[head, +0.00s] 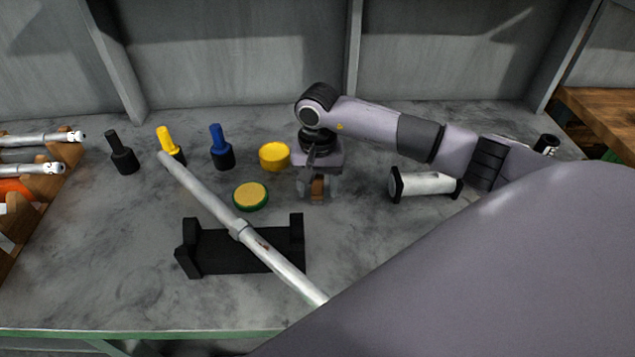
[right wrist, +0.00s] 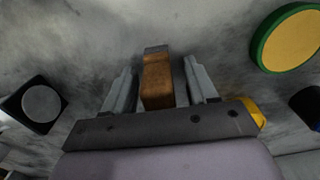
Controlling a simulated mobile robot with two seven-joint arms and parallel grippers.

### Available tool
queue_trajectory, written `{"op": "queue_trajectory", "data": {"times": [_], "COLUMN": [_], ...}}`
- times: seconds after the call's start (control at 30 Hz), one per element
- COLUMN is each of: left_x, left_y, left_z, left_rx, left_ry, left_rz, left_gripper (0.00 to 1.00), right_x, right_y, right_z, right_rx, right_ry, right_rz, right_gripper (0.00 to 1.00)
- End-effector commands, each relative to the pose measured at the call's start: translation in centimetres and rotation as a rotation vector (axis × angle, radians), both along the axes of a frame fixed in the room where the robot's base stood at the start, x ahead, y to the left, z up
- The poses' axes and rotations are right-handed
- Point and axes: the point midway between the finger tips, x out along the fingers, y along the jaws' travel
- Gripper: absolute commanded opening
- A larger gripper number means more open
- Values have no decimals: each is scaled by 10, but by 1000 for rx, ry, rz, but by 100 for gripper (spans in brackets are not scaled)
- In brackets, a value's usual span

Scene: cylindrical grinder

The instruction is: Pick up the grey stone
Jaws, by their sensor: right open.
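A small block (right wrist: 157,79), brown on its broad face with a grey far end, stands between the fingers of my right gripper (right wrist: 160,85) in the right wrist view. It is the only stone-like piece I see. A gap shows on each side of it, so the fingers are open around it and not pressed on it. In the head view, my right gripper (head: 317,187) points down near the middle of the bench, with the brown block (head: 317,188) partly hidden between its fingers. My left gripper is not in view.
A green-rimmed yellow disc (head: 250,196) and a yellow cylinder (head: 274,156) lie left of the right gripper. A white cylinder with black ends (head: 427,184) lies right. A long silver rod (head: 205,196) crosses a black stand (head: 240,252) in front. Black, yellow and blue-handled tools stand left.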

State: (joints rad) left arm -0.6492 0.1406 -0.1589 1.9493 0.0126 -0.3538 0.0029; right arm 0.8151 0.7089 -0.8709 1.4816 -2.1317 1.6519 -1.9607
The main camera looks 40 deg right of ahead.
Motion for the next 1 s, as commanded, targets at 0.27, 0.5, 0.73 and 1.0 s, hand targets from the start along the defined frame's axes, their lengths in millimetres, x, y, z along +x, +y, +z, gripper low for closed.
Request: {"op": "queue_trajectory", "data": {"times": [0.27, 0.5, 0.73, 1.0], "left_x": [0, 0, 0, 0], "left_y": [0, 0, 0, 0], "left_z": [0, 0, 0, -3], "left_rx": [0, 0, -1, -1], "left_ry": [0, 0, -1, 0], "left_rz": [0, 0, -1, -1], "left_gripper": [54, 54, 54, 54], "right_x": [0, 0, 1, 2], "right_y": [0, 0, 0, 0], "right_z": [0, 0, 4, 38], "right_rx": [1, 0, 0, 0], "right_ry": [-1, -1, -3, -8], "right_rz": [0, -1, -1, 0], "right_gripper": [31, 0, 0, 0]}}
